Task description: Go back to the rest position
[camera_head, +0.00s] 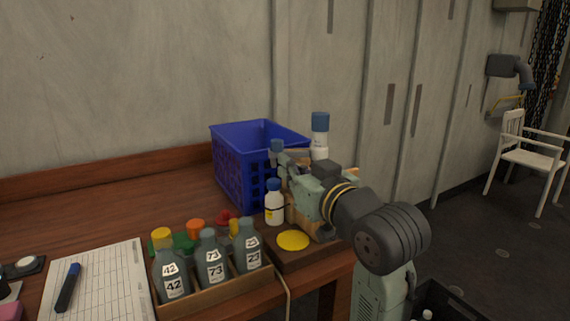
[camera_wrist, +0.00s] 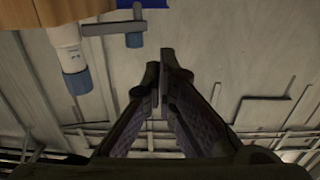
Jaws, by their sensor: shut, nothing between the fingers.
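My gripper (camera_wrist: 163,72) is shut and empty in the wrist view, its fingertips together against the pale wall. In the head view my arm reaches in from the lower right over the table's right end, beside the blue crate (camera_head: 228,165); the fingers cannot be made out clearly there. A white bottle with a blue cap (camera_head: 320,135) stands behind my arm. It also shows upside down in the wrist view (camera_wrist: 68,55), apart from the fingers. A smaller white bottle with a blue cap (camera_head: 275,205) stands left of my arm.
A wooden rack (camera_head: 222,300) holds grey bottles labelled 42, 73 and 23. A yellow disc (camera_head: 293,240) lies beside it. A gridded sheet (camera_head: 105,285) with a blue marker (camera_head: 68,288) lies left. A white chair (camera_head: 530,158) stands far right; floor before it is clear.

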